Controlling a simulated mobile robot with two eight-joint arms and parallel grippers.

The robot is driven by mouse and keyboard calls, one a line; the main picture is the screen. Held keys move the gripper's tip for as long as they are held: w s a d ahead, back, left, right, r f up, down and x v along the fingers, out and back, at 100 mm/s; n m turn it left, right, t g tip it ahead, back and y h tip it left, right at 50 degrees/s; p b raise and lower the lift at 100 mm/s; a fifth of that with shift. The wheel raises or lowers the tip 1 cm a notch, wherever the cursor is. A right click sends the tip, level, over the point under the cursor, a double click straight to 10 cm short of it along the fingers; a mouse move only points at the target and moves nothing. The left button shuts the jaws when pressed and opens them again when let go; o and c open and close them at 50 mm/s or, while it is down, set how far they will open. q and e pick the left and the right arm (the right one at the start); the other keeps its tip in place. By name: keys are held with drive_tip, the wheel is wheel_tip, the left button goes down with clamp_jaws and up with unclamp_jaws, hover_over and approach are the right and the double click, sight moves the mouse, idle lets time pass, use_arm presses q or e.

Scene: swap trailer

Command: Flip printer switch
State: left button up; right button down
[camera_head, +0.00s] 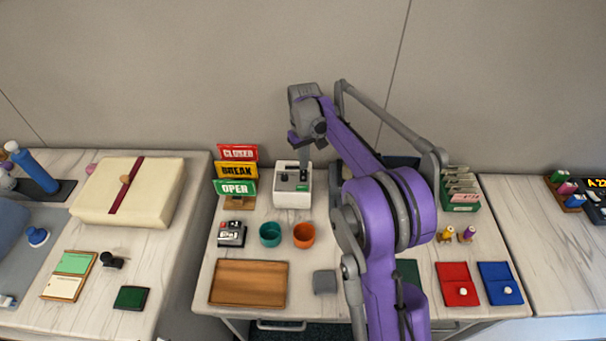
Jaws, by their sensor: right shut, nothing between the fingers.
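A small white box-shaped device (292,200), which looks like the printer, stands at the back of the middle counter. Small dark parts show on its top face; which one is the switch is too small to tell. My purple right arm reaches across the counter, and my right gripper (304,172) points down at the right part of the device's top. The gripper is shut with nothing in it. Whether its tips touch the device cannot be told. My left gripper is not in view.
A sign stand with red, yellow and green signs (236,170) is left of the device. Teal (270,234) and orange (304,235) cups stand in front. My arm hides part of the counter's right.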

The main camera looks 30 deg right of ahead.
sight(303, 173)
drive_tip(key=shift+f+b, duration=0.5)
drive_tip(key=shift+f, duration=0.45)
drive_tip(key=shift+r, duration=0.15)
drive_tip(key=shift+r+p, duration=1.95)
drive_tip(key=shift+r, duration=1.5)
drive_tip(key=s+a+r+t, duration=0.35)
drive_tip(key=s+a, duration=0.65)
drive_tip(key=s, duration=0.4)
drive_tip(key=s+a+f+t, duration=0.1)
drive_tip(key=s+a+f, duration=0.1)
drive_tip(key=s, duration=0.5)
drive_tip(key=s+a+f+t, duration=0.1)
drive_tip(key=s+a+f, duration=0.2)
drive_tip(key=s, duration=0.4)
drive_tip(key=shift+s+f, duration=0.2)
drive_tip(key=shift+s, duration=0.1)
